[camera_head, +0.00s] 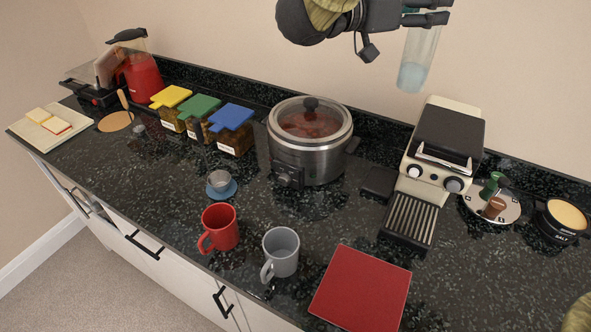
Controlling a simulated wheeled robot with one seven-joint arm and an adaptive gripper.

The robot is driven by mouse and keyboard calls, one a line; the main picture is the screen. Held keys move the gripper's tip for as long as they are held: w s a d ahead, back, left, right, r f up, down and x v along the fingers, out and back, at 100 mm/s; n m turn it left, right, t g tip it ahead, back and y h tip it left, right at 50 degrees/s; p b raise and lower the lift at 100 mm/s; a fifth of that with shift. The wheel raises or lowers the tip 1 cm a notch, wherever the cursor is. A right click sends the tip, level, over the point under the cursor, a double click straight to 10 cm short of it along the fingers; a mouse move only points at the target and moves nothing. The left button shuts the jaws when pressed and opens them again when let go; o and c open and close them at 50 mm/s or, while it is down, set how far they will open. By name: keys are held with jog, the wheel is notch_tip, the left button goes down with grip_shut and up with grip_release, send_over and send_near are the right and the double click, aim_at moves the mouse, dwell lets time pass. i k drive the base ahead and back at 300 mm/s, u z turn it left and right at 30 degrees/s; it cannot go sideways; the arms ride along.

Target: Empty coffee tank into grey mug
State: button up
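My gripper (432,12) is at the top of the view, high above the counter, with its fingers on the upper part of a clear coffee tank (421,50). The tank hangs below the fingers, nearly upright, with bluish liquid in its lower part. The grey mug (281,252) stands upright near the counter's front edge, its handle toward the lower left. Its inside looks empty. The tank is well above and to the right of the mug, in front of the wall in the picture. The coffee machine (441,148) stands at the right, below the tank.
A red mug (220,228) stands just left of the grey mug, and a red square board (361,288) lies to its right. A steel slow cooker (310,142) stands behind. A tray with tampers (491,206) is right of the machine. Lidded jars stand left of the cooker.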

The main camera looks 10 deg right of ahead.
aim_at(281, 246)
jog(key=z, duration=2.9)
jog(key=k, duration=2.15)
jog(key=u, duration=2.15)
